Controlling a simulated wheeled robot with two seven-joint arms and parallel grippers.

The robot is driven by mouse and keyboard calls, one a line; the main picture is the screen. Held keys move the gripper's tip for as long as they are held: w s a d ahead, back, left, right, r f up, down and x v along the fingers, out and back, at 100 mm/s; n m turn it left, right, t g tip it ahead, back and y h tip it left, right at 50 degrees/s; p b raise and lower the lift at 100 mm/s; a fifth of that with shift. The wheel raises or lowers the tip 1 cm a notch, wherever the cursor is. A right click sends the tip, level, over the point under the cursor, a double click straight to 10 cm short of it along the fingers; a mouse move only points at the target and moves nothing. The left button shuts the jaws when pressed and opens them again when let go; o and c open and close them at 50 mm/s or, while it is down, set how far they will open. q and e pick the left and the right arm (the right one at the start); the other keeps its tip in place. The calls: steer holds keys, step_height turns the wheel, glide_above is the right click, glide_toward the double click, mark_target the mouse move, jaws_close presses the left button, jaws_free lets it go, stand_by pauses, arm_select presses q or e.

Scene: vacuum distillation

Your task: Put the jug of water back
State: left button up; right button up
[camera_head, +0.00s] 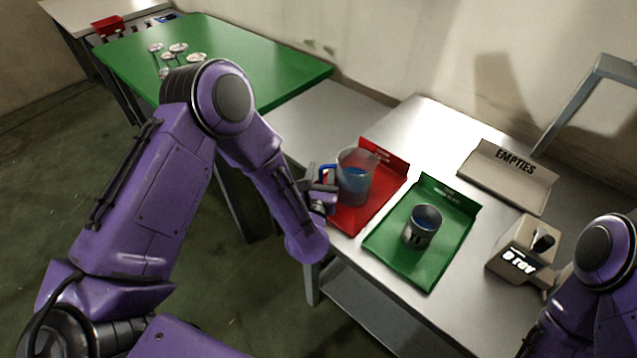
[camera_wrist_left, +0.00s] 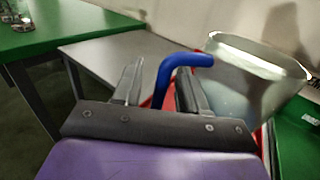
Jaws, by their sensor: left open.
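The jug of water (camera_head: 355,178) is clear with blue-tinted water and a blue handle. It stands upright on the red tray (camera_head: 349,217) on the metal table. My left gripper (camera_head: 326,186) is at the jug's handle side. In the left wrist view the blue handle (camera_wrist_left: 180,84) lies between the two open fingers of my left gripper (camera_wrist_left: 160,88), and the jug (camera_wrist_left: 254,85) is just beyond to the right. Whether a finger touches the handle, I cannot tell. My right arm shows at the lower right of the head view, but its gripper is out of view.
A green tray (camera_head: 387,243) with a metal cup (camera_head: 422,227) lies right of the red tray. An "EMPTIES" tray (camera_head: 507,178) and a beige device with a display (camera_head: 520,247) are farther right. A green table (camera_head: 262,72) with several small items stands at the back left.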

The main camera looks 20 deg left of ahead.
arm_select(q)
steer(key=b+v, duration=0.4)
steer(key=v, duration=0.7)
steer(key=shift+s+d+f, duration=0.1)
steer(key=shift+f, duration=0.1)
steer(key=shift+s+r, duration=0.15)
steer(key=shift+s, duration=0.15)
